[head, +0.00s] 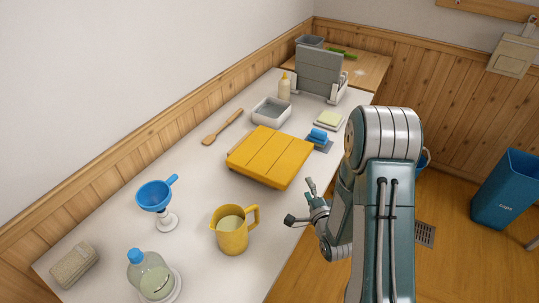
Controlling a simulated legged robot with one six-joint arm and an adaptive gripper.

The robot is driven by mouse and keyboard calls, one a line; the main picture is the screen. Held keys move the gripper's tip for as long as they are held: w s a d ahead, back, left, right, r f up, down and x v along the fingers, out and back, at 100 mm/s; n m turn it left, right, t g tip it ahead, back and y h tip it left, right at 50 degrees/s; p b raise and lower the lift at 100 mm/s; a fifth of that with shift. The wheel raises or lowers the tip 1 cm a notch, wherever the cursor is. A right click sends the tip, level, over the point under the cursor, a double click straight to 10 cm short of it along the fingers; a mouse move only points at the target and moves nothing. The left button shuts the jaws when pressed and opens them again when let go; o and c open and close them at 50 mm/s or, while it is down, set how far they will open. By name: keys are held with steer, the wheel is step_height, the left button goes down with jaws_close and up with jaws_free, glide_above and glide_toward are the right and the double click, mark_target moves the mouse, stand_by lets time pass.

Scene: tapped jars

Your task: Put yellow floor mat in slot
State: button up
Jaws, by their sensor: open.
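The yellow floor mat (268,153) is a slatted panel lying flat on the white counter, near the middle of the head view. My gripper (301,202) is open and empty near the counter's right edge. It is below and to the right of the mat in the picture, apart from it. A grey upright panel (319,72) stands in a light holder (322,97) at the far end of the counter. I cannot tell whether a free slot is in that holder, as the panel hides most of it.
A yellow jug (232,231), blue funnel (155,196) on a stand and bottle (150,275) stand on the near counter. A grey-white basin (271,111), wooden spatula (222,128), squeeze bottle (284,88) and blue item (318,137) surround the mat. A blue bin (506,190) is at right.

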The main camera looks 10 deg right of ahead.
mark_target(300, 168)
steer(key=shift+s+d+f, duration=0.1)
steer(key=shift+d+f, duration=0.05)
steer(key=shift+f, duration=0.05)
steer(key=shift+w, duration=0.25)
steer(key=w, duration=0.3)
steer(key=w+a, duration=0.1)
steer(key=w, duration=0.6)
steer(key=shift+a, duration=0.15)
jaws_close()
